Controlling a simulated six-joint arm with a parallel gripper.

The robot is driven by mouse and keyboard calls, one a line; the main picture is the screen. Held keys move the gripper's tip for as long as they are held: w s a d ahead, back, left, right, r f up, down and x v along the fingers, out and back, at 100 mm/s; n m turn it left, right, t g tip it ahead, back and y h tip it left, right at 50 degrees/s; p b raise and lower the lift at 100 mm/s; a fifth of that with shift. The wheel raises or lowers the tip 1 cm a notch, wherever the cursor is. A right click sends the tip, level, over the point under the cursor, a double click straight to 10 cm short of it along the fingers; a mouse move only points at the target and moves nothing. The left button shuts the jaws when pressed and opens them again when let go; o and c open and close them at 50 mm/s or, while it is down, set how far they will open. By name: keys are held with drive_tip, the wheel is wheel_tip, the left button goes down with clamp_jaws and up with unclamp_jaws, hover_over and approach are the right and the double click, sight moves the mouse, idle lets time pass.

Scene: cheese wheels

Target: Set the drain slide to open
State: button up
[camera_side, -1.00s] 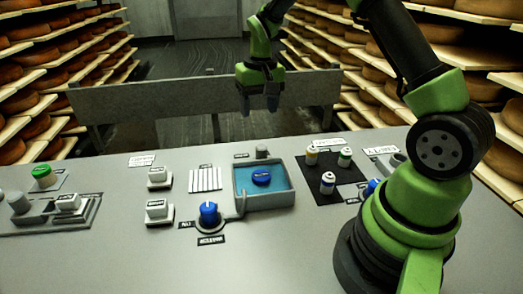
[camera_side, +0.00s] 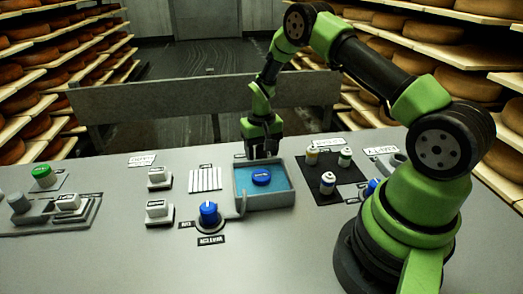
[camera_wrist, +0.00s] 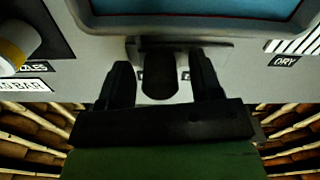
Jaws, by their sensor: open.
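The drain slide's dark knob (camera_wrist: 158,78) stands behind the blue-water basin (camera_side: 291,190) in the wrist view, on a short dark track. My gripper (camera_wrist: 162,72) is open, with one finger on each side of the knob and a gap visible on both sides. In the side view my gripper (camera_side: 262,153) points down at the basin's back edge and hides the knob.
A blue float (camera_side: 261,177) lies in the basin. A blue dial (camera_side: 208,212) stands at its front left. A dark mat (camera_side: 322,191) with several small bottles lies to the right. White switches (camera_side: 158,178) stand to the left. A low barrier (camera_side: 160,120) runs behind the table.

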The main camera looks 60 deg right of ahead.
drive_tip(key=shift+c, duration=0.4)
clamp_jaws()
drive_tip(key=shift+w+a, duration=1.65)
drive_tip(key=shift+o, duration=0.4)
unclamp_jaws()
wheel_tip(320, 180, up, 10)
